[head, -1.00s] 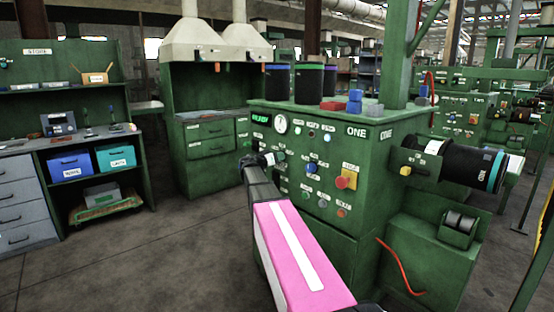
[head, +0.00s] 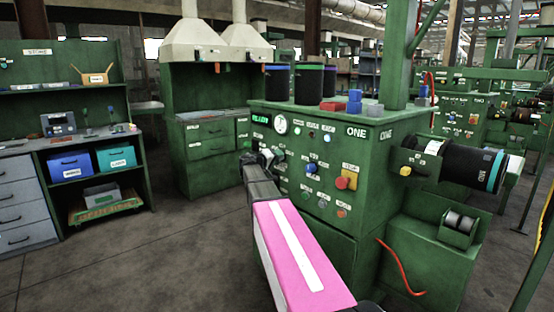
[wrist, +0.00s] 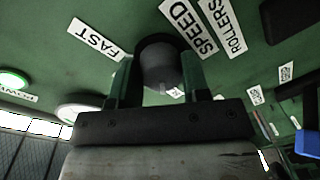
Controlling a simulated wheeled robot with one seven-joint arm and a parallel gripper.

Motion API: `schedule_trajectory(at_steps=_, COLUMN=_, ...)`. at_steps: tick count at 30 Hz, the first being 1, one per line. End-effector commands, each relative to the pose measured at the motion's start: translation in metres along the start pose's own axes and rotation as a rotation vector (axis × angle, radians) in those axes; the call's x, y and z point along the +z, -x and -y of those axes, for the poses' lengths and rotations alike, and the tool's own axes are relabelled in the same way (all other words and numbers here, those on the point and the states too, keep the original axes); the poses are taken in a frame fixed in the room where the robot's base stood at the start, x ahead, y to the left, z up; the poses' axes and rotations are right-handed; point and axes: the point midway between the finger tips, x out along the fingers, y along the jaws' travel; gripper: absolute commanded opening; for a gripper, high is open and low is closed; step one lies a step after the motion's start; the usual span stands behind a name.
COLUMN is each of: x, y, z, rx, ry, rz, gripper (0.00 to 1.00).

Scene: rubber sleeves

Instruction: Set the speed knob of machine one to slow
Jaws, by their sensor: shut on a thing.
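Machine one (head: 330,235) is the green cabinet with the ONE sign (head: 356,132). Its speed knob (wrist: 160,62) is dark and round, and shows in the wrist view between my two fingers, under the SPEED label (wrist: 188,27). A FAST label (wrist: 95,38) is to the left of the knob. A slow label cannot be made out. My gripper (wrist: 158,80) is shut on the knob. In the head view my gripper (head: 268,157) is at the left part of the front panel, and the knob is hard to tell there.
A ROLLERS label (wrist: 222,27) is beside SPEED. A red button on a yellow plate (head: 345,180) and several small knobs are to the right on the panel. The floor at left is clear.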

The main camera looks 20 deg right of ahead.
Motion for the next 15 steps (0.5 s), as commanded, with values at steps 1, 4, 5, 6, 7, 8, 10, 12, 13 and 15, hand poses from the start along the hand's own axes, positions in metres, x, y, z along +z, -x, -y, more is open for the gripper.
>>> schedule_trajectory(at_steps=1, x=-0.0002, y=0.0005, z=0.0005, rx=-0.002, ry=0.006, rz=0.000, gripper=0.19)
schedule_trajectory(at_steps=4, x=-0.0002, y=0.0005, z=0.0005, rx=-0.002, ry=0.014, rz=0.000, gripper=0.19)
schedule_trajectory(at_steps=5, x=-0.0002, y=0.0006, z=0.0006, rx=-0.002, ry=0.015, rz=0.000, gripper=0.19)
schedule_trajectory(at_steps=6, x=-0.0002, y=0.0006, z=0.0006, rx=-0.002, ry=0.015, rz=0.000, gripper=0.19)
schedule_trajectory(at_steps=7, x=-0.0002, y=0.0006, z=0.0006, rx=-0.002, ry=0.016, rz=0.000, gripper=0.19)
schedule_trajectory(at_steps=8, x=-0.0002, y=0.0006, z=0.0006, rx=-0.002, ry=0.016, rz=0.000, gripper=0.19)
schedule_trajectory(at_steps=10, x=-0.0002, y=0.0005, z=0.0006, rx=-0.002, ry=0.015, rz=0.000, gripper=0.19)
schedule_trajectory(at_steps=12, x=-0.0002, y=0.0005, z=0.0006, rx=-0.002, ry=0.015, rz=0.000, gripper=0.19)
schedule_trajectory(at_steps=13, x=-0.0002, y=0.0005, z=0.0006, rx=-0.002, ry=0.015, rz=0.000, gripper=0.19)
schedule_trajectory(at_steps=15, x=-0.0003, y=0.0005, z=0.0006, rx=-0.002, ry=0.015, rz=0.000, gripper=0.53)
